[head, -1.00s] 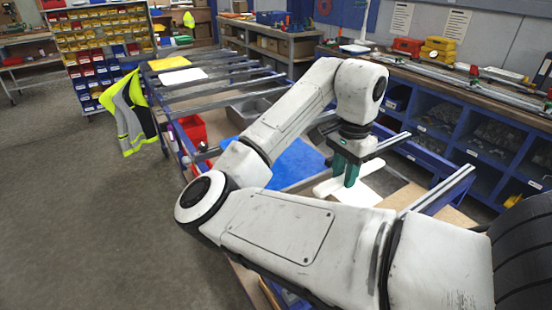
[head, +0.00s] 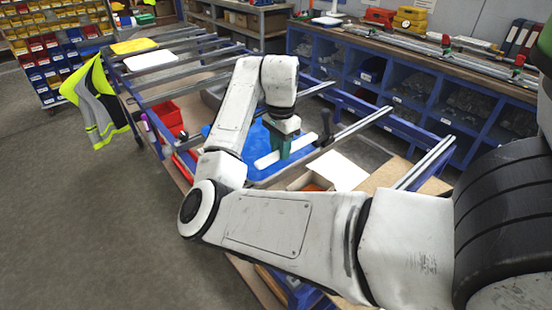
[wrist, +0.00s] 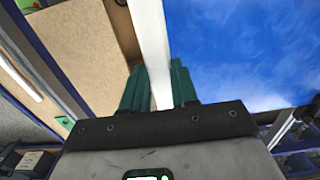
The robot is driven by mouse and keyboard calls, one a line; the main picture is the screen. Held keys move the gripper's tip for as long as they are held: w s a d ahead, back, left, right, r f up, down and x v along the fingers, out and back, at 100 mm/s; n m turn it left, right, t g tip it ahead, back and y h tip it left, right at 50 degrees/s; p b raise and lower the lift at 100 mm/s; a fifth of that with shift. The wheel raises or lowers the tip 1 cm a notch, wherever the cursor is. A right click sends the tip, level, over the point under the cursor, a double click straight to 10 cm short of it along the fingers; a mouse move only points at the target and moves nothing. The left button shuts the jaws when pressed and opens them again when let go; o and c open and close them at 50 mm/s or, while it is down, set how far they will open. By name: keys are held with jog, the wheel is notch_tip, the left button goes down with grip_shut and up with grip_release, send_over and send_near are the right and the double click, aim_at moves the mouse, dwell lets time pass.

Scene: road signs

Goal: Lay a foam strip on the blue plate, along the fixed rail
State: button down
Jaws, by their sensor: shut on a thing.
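My gripper (head: 283,143) has green fingers and is shut on a white foam strip (head: 266,161). The strip also shows between the fingers in the wrist view (wrist: 150,40). In the head view it is held over the near right part of the blue plate (head: 255,142), partly covered by my arm. The wrist view shows the blue plate (wrist: 245,50) to the right of the strip and brown board to its left. I cannot tell whether the strip touches the plate. I cannot make out which edge is the fixed rail.
A white sheet (head: 338,170) lies on an open box right of the plate. Metal bars (head: 362,124) cross the bench frame beside it. A red bin (head: 168,117) stands left of the plate. A dark upright handle (head: 326,127) stands close to the right of the gripper.

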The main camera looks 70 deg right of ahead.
aim_at(276, 168)
jog(key=shift+w+d+f, duration=0.25)
jog(key=shift+w+f, duration=0.45)
jog(key=shift+f, duration=0.2)
jog(key=shift+f+p, duration=0.7)
jog(key=shift+f, duration=0.9)
jog(key=shift+f, duration=0.15)
jog(key=c, duration=0.9)
grip_release()
jog(key=shift+o, duration=0.2)
notch_tip(276, 168, up, 12)
jog(key=b, duration=0.1)
jog(key=shift+r, duration=0.2)
